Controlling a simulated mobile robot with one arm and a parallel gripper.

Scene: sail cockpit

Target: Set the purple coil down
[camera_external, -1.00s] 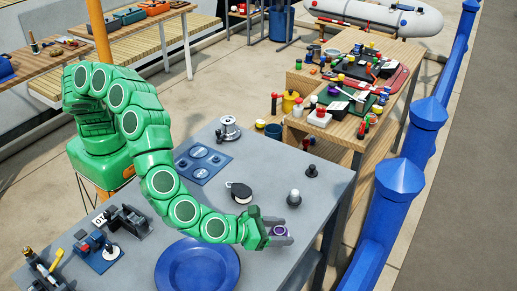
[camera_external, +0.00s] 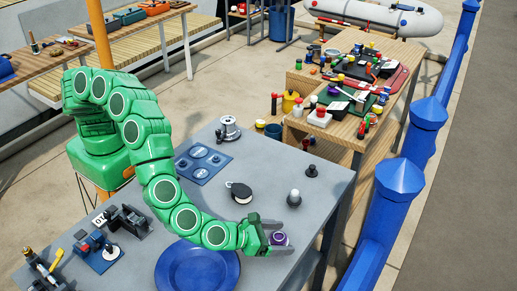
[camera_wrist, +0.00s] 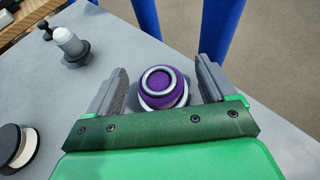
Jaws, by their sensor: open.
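The purple coil (camera_external: 279,239) is at the right part of the grey table (camera_external: 290,174), near its edge. In the wrist view the coil (camera_wrist: 162,86) is a purple ring-like body with a pale rim on top and a pale base. It looks upright on the grey surface. My gripper (camera_external: 283,238) is open around it. In the wrist view its two grey fingers (camera_wrist: 160,90) stand on either side of the coil, with a visible gap on each side.
A blue plate (camera_external: 197,270) lies left of my gripper. A black and white round block (camera_external: 240,193), a white-topped post (camera_external: 293,197) and a dark knob (camera_external: 312,171) stand behind. Blue railing posts (camera_external: 399,182) rise beyond the table's right edge.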

